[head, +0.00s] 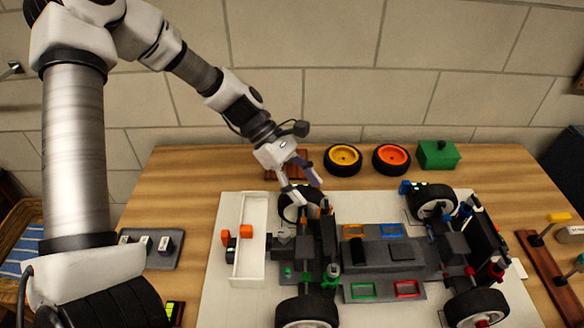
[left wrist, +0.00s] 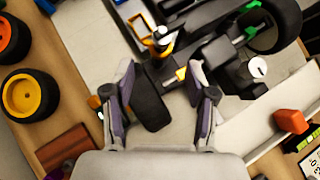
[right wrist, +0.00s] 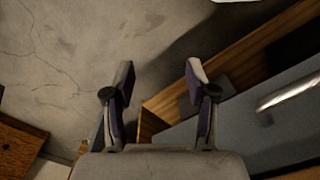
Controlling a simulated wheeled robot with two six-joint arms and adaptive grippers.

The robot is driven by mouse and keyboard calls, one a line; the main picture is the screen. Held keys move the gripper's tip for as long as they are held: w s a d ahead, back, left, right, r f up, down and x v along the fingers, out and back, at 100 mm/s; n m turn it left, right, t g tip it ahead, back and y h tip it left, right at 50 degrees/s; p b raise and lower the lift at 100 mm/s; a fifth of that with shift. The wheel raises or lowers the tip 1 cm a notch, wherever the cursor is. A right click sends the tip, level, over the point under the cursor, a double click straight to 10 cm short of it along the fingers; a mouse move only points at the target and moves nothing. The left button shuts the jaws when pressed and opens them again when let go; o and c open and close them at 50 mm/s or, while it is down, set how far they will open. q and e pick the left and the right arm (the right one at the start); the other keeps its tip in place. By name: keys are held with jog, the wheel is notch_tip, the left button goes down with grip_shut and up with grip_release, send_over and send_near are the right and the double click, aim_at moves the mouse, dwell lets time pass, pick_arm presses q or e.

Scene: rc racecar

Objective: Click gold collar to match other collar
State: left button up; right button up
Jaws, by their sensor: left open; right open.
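The RC car chassis (head: 395,258) lies on a white mat on the table. My left gripper (head: 305,192) is open and tilted down above its far-left wheel. In the left wrist view the open fingers (left wrist: 162,72) are on either side of a black wheel (left wrist: 150,103), with nothing visibly gripped. Just beyond the fingertips is a small gold-orange ring-like part (left wrist: 157,40) beside a shiny ball; it may be the gold collar. A small yellow piece (left wrist: 181,73) sits nearer the right finger. I cannot tell which is the other collar. My right gripper (right wrist: 160,82) is open and empty above the floor.
A white tray (head: 251,266) with orange blocks stands left of the car. Yellow (head: 343,159) and orange (head: 391,159) wheels and a green box (head: 438,155) stand behind. A wooden tool rack (head: 553,272) is at the right. A grey panel with a handle (right wrist: 288,95) is near my right gripper.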

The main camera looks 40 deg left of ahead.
pick_arm(q)
jog(key=v, duration=0.7)
